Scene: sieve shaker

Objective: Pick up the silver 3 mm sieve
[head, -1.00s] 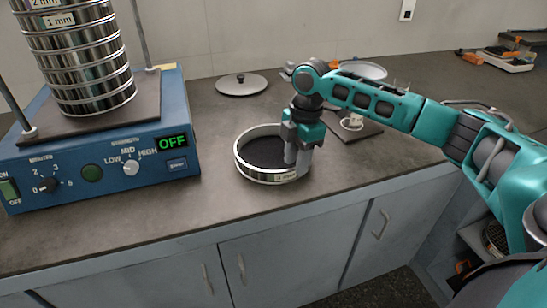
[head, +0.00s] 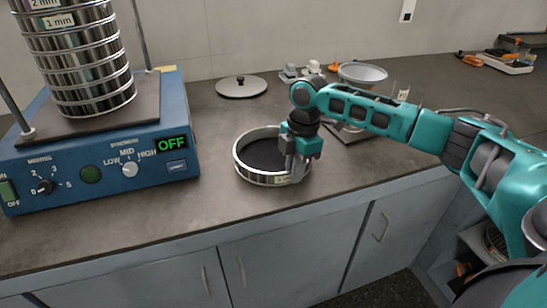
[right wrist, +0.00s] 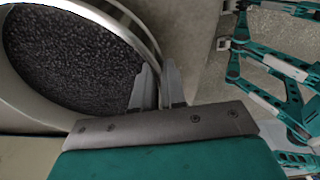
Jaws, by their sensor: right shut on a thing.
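The silver sieve (head: 262,178) is a round, shallow metal ring with dark mesh, standing level on the bench in front of the shaker's right side. A small label on its front right wall is too small to read and partly covered. My right gripper (head: 291,172) points down at its right wall, fingers shut on that wall. In the right wrist view the two fingertips (right wrist: 159,75) are close together at the rim, with the sieve's dark mesh (right wrist: 65,60) to the left. I cannot tell any gap under the sieve. My left gripper is not in view.
The blue shaker (head: 100,165) at left reads OFF and carries a sieve stack (head: 85,70) labelled 2 mm and 1 mm. A round lid (head: 241,87) lies behind the sieve. A balance with a silver pan (head: 362,72) stands behind my right arm. The bench front is clear.

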